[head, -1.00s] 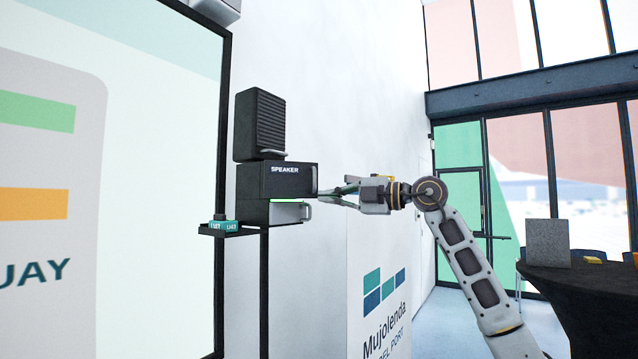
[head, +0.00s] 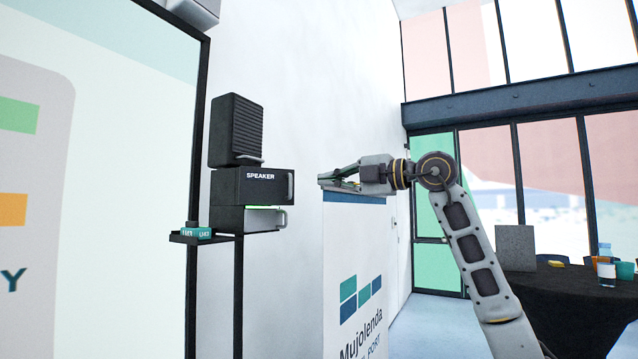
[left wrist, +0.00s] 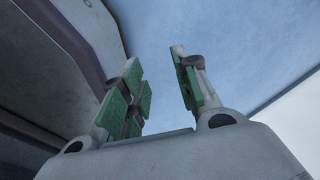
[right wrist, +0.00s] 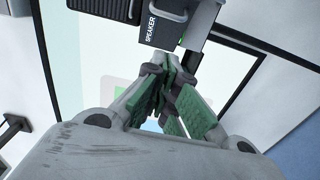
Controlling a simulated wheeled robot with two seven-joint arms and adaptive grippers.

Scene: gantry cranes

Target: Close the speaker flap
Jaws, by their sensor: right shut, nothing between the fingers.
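The black unit labelled SPEAKER (head: 250,187) has a grey handle at its right edge in the head view. A ribbed black box (head: 236,130) stands above it, and a black compartment (head: 228,219) with a pale inside and a handle is below. I cannot tell how far the flap is open. The labelled face also shows at the top of the right wrist view (right wrist: 158,32). My right gripper (head: 322,180) is shut and empty, to the right of the handle and apart from it. My left gripper (left wrist: 163,95) is open and empty in its wrist view; the head view does not show it.
A white podium (head: 352,240) with a logo stands behind my right gripper. A black-covered table (head: 560,300) with bottle and cups is at right. A large screen (head: 120,200) fills the left.

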